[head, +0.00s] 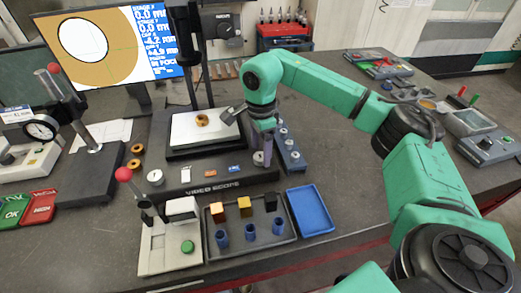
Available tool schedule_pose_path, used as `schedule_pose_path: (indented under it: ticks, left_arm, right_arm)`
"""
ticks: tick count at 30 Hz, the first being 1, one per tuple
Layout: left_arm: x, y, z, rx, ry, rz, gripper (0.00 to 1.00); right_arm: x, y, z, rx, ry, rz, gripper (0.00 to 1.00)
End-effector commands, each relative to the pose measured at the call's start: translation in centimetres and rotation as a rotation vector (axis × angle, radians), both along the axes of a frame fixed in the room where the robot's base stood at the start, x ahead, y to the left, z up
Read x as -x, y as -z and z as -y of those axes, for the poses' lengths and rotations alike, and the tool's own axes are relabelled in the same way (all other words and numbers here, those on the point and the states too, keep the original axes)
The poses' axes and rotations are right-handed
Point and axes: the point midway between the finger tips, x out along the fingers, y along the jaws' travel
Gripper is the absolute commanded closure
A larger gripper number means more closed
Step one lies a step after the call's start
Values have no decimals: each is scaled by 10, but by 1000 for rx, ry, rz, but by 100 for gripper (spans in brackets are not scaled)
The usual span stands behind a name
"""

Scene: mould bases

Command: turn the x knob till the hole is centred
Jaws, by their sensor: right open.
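The video scope (215,186) stands mid-table with a brass ring (202,120) on its white stage plate (180,133). The monitor (125,45) shows a white hole (83,39) in a tan field, off to the left of the field's middle. My right gripper (264,160) points down at the scope's right side, open, beside a small grey knob (258,158); whether they touch is unclear. Another pale round knob (155,177) sits at the scope's front left. I cannot read which knob is x. My left gripper is out of view.
A dark tray (250,240) with blue cups and small blocks stands in front of the scope, beside an empty blue tray (311,210). A blue rack (290,150) stands close to the right gripper. Red-topped stands are at left.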

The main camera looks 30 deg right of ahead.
Motion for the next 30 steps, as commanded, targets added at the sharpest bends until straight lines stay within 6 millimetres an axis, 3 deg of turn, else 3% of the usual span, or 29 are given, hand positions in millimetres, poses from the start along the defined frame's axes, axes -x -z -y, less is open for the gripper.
schedule_pose_path:
  ticks: [4, 11, 12, 18, 30]
  left_arm:
    - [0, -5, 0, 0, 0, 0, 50]
    - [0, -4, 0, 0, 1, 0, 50]
    - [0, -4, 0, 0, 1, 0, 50]
    - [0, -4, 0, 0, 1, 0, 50]
    - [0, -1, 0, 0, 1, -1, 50]
  right_arm:
    - [0, 15, 0, -1, -1, -1, 21]
    - [0, 18, 0, -1, -1, 1, 21]
    - [0, 18, 0, -1, -1, 1, 29]
    - [0, 18, 0, -1, -1, 1, 100]
    - [0, 18, 0, -1, 59, 1, 100]
